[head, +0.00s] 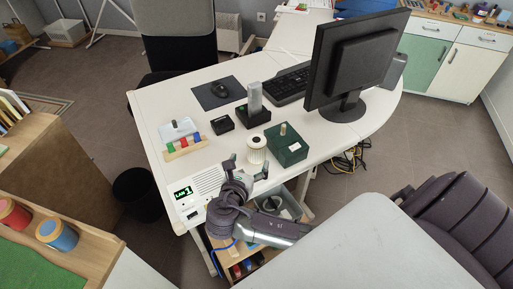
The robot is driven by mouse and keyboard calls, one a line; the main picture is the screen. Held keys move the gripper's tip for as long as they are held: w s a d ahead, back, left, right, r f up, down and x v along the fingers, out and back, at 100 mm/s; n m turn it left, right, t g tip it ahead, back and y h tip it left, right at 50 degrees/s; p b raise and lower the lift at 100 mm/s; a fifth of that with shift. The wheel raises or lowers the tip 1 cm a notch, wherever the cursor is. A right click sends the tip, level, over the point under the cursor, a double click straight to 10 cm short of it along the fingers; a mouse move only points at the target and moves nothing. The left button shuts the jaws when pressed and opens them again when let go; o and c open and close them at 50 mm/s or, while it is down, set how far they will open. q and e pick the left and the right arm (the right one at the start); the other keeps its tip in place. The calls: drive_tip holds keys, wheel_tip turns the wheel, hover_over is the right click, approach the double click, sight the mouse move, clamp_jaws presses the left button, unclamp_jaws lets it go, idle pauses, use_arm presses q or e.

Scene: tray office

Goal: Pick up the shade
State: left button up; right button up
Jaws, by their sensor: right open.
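The shade appears to be the small white ribbed round piece (257,156) standing on the white desk (165,110), close to its near edge. It has a dark opening on top. My right gripper (246,168) is at the near edge of the desk, just on the near side of the shade. Its fingers are spread and nothing shows between them. The fingertips come close to the shade's lower part; I cannot tell whether they touch it. My left gripper is not in view.
A dark green box (287,146) stands just right of the shade. A black base with a grey block (255,101) is behind it. A rack with coloured blocks (186,147) and a white panel with a lit display (203,187) are to the left. A monitor (355,62) stands at right.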

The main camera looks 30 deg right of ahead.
sight(254, 152)
drive_tip(key=x, duration=0.9)
drive_tip(key=shift+a+f, duration=0.1)
drive_tip(key=c, duration=1.2)
drive_tip(key=shift+c, duration=0.6)
